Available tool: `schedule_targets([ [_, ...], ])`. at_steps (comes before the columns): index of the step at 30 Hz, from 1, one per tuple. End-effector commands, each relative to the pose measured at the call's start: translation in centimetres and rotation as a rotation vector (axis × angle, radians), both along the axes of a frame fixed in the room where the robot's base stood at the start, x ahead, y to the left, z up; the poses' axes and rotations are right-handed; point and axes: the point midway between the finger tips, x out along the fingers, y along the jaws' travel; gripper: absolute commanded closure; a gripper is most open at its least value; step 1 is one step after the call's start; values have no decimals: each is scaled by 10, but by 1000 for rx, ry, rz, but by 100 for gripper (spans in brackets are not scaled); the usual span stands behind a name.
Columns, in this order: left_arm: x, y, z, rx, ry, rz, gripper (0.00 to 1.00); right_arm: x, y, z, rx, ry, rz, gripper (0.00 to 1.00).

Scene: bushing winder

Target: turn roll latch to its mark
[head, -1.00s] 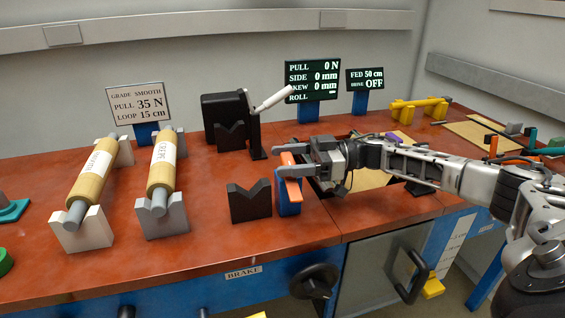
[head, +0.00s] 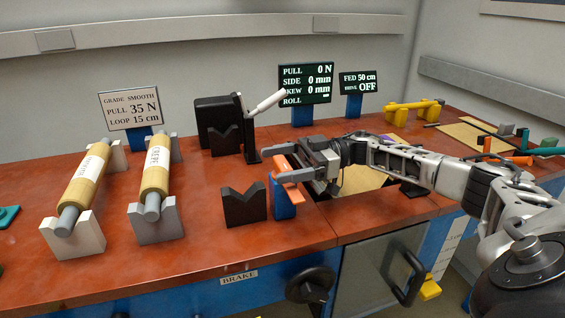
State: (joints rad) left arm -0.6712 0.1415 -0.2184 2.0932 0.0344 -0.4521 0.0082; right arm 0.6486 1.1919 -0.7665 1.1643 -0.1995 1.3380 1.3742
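The orange latch (head: 293,176) sits on top of a blue post (head: 283,202) at the front middle of the red bench. I take it to be the roll latch; its mark cannot be made out. My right gripper (head: 284,164) comes in from the right at the latch, with its fingers apart and orange showing between and in front of them. Whether the fingers press on the latch is hidden. The dark display (head: 305,83) has a ROLL line with a small bar too small to read. My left gripper is not in view.
A black V-block (head: 244,207) stands just left of the post. A black stand with a white-handled lever (head: 265,104) is behind. Two rolls (head: 86,182) (head: 156,176) rest on V-blocks at the left. A black handwheel (head: 311,285) is at the bench front.

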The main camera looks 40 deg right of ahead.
Motion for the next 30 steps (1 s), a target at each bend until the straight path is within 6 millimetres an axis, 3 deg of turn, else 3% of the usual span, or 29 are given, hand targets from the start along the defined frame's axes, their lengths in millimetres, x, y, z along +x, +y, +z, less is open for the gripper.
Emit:
schedule_targets([
  [9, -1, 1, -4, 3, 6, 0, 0, -1, -4, -1, -1, 2, -4, 15],
  [21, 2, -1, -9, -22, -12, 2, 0, -22, -60, -2, -1, 0, -4, 15],
  [30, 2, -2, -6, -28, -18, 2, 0, -27, -70, 0, 0, 0, -1, 15],
])
